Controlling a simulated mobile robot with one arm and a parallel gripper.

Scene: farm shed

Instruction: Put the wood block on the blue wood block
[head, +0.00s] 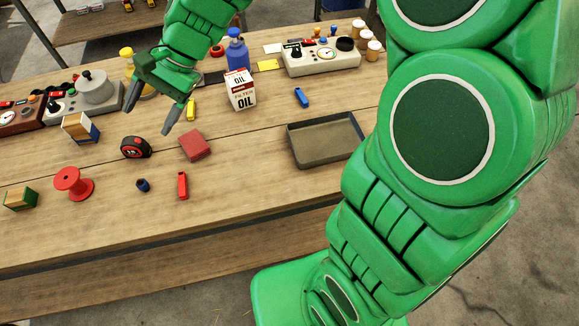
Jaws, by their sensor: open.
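A block with wood-coloured, white and blue faces (80,127) stands tilted-looking at the left of the wooden table. A plain red block (195,145) lies near the middle. A block with green and wood-coloured faces (20,198) sits at the left front. I cannot tell for sure which of these is the plain wood block. My gripper (150,107) is open and empty, its fingers spread and pointing down. In the picture it is between the white-and-blue block and the red block, above the tape measure (136,147). It appears to be above the tabletop.
A red spool (74,184), a dark blue small piece (142,185) and a red lighter (182,185) lie in front. An oil carton (240,89), blue bottle (237,52) and yellow lighter (191,110) stand or lie behind. A grey tray (326,158) is at right. The front strip is clear.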

